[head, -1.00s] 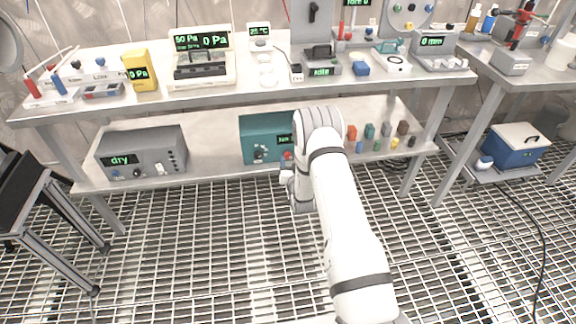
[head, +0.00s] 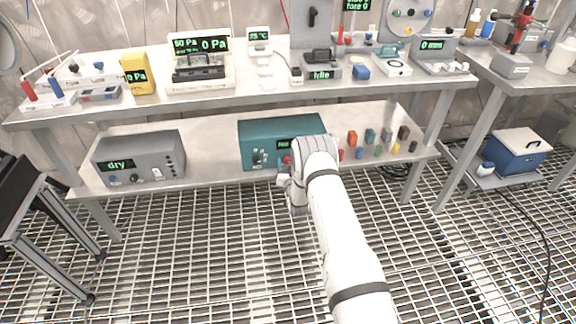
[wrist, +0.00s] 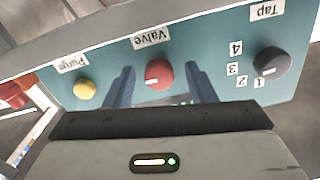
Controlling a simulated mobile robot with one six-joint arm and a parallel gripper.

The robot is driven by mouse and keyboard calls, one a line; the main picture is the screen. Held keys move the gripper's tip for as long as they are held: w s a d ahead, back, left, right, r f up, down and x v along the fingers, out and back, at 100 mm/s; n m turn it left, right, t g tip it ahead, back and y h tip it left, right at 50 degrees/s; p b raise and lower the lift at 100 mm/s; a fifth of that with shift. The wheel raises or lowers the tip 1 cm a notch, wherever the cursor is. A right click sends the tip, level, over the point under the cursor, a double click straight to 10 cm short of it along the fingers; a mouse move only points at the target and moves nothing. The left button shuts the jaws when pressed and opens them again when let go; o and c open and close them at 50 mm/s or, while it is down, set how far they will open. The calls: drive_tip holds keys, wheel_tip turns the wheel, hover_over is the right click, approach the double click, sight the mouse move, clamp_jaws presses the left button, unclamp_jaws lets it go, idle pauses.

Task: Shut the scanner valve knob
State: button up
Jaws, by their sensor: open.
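The scanner is a teal box (head: 258,133) on the lower shelf, with a small green display. In the wrist view its front panel (wrist: 205,50) shows upside down. The red valve knob (wrist: 159,73), marked "Valve", has a pale mark near its edge. My gripper (wrist: 160,69) is open, with one blue-grey finger on each side of this knob. A gap shows on both sides, and I cannot tell whether either finger touches it. In the head view my arm covers the right end of the box, and my fingers are hard to make out.
A yellow "Purge" knob (wrist: 84,89) and a dark "Tap" knob (wrist: 271,62), with several numbers beside it, flank the valve. A grey box (head: 140,158) reading "dry" stands left on the shelf. Small coloured blocks (head: 370,137) stand right. The upper tabletop (head: 120,108) overhangs.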

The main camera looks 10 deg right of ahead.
drive_tip(key=c, duration=1)
drive_tip(key=shift+o, duration=0.2)
drive_tip(key=shift+d+f+b, duration=0.1)
drive_tip(key=shift+b, duration=0.2)
drive_tip(key=n+b, duration=0.2)
drive_tip(key=shift+f+n, duration=0.1)
drive_tip(key=shift+n, duration=0.3)
drive_tip(key=n+b, duration=0.4)
drive_tip(key=n, duration=0.1)
drive_tip(key=shift+n, duration=0.3)
drive_tip(key=n+b, duration=0.4)
drive_tip(key=n, duration=0.2)
drive_tip(key=shift+r+n+b, duration=0.2)
drive_tip(key=shift+n+b, duration=0.8)
drive_tip(key=shift+n, duration=0.6)
